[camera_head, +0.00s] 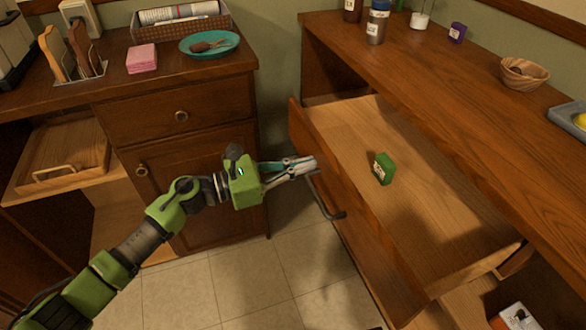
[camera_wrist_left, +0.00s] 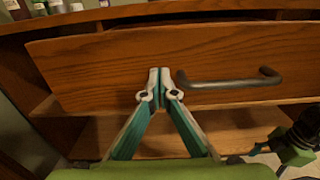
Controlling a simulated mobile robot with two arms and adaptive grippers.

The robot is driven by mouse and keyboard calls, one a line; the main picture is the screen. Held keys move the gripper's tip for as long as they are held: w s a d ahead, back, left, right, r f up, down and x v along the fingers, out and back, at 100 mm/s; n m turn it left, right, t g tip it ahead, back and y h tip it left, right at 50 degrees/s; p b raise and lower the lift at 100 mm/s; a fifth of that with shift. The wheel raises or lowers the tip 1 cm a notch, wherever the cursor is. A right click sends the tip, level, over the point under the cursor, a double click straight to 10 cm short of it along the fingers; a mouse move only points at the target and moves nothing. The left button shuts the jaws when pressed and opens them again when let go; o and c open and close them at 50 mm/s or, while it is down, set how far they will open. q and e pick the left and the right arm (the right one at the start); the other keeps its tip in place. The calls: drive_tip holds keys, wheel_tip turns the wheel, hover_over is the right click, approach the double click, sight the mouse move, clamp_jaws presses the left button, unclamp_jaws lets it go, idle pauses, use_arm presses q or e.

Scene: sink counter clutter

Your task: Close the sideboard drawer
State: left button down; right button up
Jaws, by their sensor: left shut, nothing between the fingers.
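The sideboard drawer (camera_head: 400,180) is pulled well out, with its bare wooden inside showing and a small green box (camera_head: 384,168) lying in it. Its dark bar handle (camera_head: 330,205) is on the front panel, which fills much of the left wrist view (camera_wrist_left: 110,65). My left gripper (camera_head: 312,165) is shut and empty, its tips at the drawer front. In the left wrist view the tips (camera_wrist_left: 160,72) are just left of the handle (camera_wrist_left: 230,83). I cannot tell whether they touch the panel. A green and black part, seemingly my right gripper (camera_wrist_left: 270,148), shows at lower right there.
The sideboard top (camera_head: 450,75) holds bottles, a purple box (camera_head: 457,32), a wooden bowl (camera_head: 524,74) and a grey tray (camera_head: 570,121). A cabinet (camera_head: 180,90) with a teal plate (camera_head: 209,45) stands at left. Tiled floor (camera_head: 240,280) lies clear between them.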

use_arm(q)
drive_tip(key=b, duration=0.2)
approach(370, 160)
wheel_tip(370, 160, up, 4)
drive_tip(key=shift+r, duration=0.1)
drive_tip(key=b+x, duration=0.2)
drive_tip(key=x, duration=0.4)
drive_tip(key=shift+d+b, duration=0.1)
drive_tip(key=shift+b, duration=0.25)
use_arm(e)
wheel_tip(370, 160, up, 15)
drive_tip(key=t, duration=0.1)
use_arm(q)
drive_tip(key=b+x, duration=0.1)
drive_tip(key=x, duration=0.3)
drive_tip(key=shift+b, duration=0.35)
drive_tip(key=b+x, duration=0.1)
drive_tip(key=x, duration=0.3)
drive_tip(key=shift+w, duration=0.15)
drive_tip(key=shift+r, duration=0.15)
use_arm(e)
drive_tip(key=w+a+r+t+y, duration=0.1)
drive_tip(key=w+t, duration=0.4)
drive_tip(key=w, duration=0.5)
drive_tip(key=shift+w+r, duration=0.2)
drive_tip(key=shift+r, duration=0.4)
use_arm(q)
drive_tip(key=shift+b, duration=0.3)
